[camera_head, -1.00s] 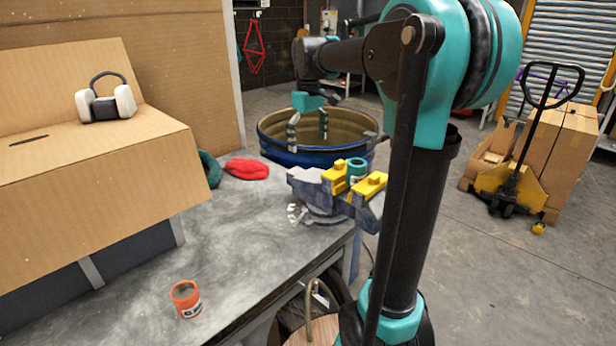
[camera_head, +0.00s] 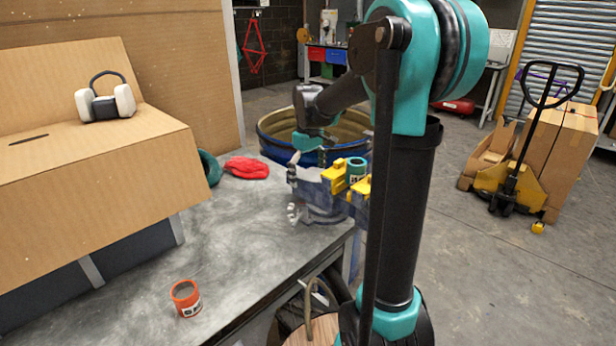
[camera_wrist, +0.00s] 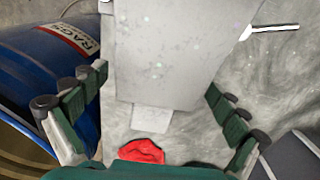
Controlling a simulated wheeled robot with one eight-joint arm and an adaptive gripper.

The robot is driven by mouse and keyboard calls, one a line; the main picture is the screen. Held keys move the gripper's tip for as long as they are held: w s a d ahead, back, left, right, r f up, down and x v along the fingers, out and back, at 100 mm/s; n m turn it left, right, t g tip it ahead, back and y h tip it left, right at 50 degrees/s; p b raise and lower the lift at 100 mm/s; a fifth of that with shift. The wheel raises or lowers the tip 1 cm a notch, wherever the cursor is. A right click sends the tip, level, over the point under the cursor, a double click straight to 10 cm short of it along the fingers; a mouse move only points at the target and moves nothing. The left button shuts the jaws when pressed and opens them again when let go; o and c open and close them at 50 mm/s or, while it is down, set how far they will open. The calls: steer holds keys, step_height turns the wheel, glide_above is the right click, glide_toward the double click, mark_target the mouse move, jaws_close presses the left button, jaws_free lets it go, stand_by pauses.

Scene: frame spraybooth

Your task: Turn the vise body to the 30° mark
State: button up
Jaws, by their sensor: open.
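The grey-blue vise (camera_head: 318,187) sits at the far right corner of the workbench, with yellow jaw pieces (camera_head: 340,176) on top. A teal-banded can (camera_head: 357,165) shows between the jaw pieces. My arm hides the vise's right end. My gripper (camera_head: 308,158) is open at the vise's left, rear end, pointing down. In the wrist view the grey vise body (camera_wrist: 170,50) lies between the two spread fingers of my gripper (camera_wrist: 156,82), with gaps on both sides. I see no contact. The angle scale and its 30° mark are not readable.
A red cloth (camera_head: 246,167) lies on the workbench (camera_head: 235,240) left of the vise. A blue drum (camera_head: 275,150) stands behind the vise. A cardboard box (camera_head: 90,160) fills the left side.

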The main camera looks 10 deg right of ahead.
mark_target(302, 177)
steer(key=shift+c, duration=0.4)
steer(key=c, duration=1.6)
steer(key=shift+s+a+n, duration=0.15)
steer(key=shift+n, duration=0.15)
steer(key=shift+s+a+n, duration=0.5)
steer(key=shift+n, duration=0.6)
steer(key=shift+s+a+n, duration=0.25)
steer(key=shift+s+n, duration=0.15)
steer(key=shift+n, duration=0.3)
steer(key=shift+s+a+n, duration=0.25)
steer(key=shift+s+n, duration=0.1)
steer(key=shift+n, duration=0.35)
steer(key=shift+s, duration=0.1)
